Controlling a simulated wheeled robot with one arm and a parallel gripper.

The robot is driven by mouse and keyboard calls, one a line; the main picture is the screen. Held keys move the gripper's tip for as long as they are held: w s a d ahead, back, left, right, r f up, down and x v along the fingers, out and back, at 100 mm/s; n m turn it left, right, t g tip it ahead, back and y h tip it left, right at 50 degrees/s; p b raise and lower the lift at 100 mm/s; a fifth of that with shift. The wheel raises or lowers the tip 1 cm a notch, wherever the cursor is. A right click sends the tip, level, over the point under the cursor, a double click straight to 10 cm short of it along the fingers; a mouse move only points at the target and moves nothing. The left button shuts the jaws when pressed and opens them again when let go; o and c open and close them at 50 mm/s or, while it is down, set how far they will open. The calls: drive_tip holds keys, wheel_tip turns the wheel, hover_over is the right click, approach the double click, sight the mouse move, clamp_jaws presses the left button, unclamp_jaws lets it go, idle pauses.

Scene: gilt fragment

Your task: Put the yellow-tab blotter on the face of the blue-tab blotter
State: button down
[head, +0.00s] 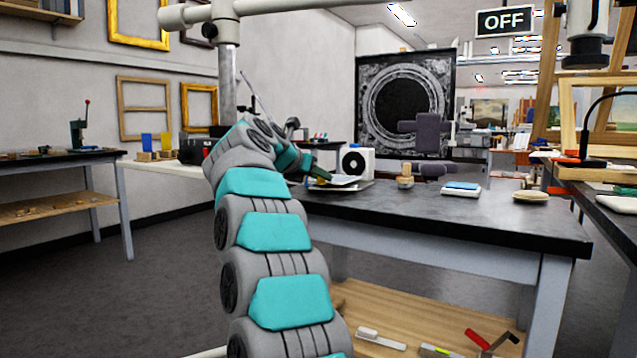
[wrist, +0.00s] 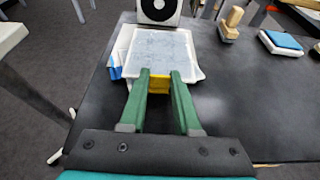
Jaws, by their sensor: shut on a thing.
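My gripper (wrist: 160,80) is shut on the yellow tab (wrist: 159,86) at the near edge of a pale grey, flat blotter (wrist: 160,52). This yellow-tab blotter extends away from the fingers, over or just above a white tray-like edge (wrist: 199,72); I cannot tell whether it touches anything below. A blue strip (wrist: 115,72) shows at the left beside a white edge, probably the blue-tab blotter, mostly hidden. In the head view the pale blotter (head: 343,181) shows past my gripper (head: 318,174), low over the far left part of the dark table.
The dark table (head: 480,222) is clear in front. A white box with a black disc (head: 357,163) stands behind the blotters. To the right are a wooden-handled block (head: 405,176), a blue-topped white pad (head: 461,188) and a beige round item (head: 531,197).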

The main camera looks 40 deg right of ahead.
drive_tip(key=shift+f, duration=0.5)
drive_tip(key=shift+f, duration=0.2)
drive_tip(key=c, duration=0.6)
unclamp_jaws()
drive_tip(key=shift+r, duration=0.1)
drive_tip(key=shift+r, duration=0.15)
drive_tip(key=shift+s+a+r, duration=0.1)
drive_tip(key=shift+a, duration=0.15)
drive_tip(key=v, duration=1.1)
drive_tip(key=shift+s+a+r, duration=0.1)
drive_tip(key=shift+s+a, duration=0.05)
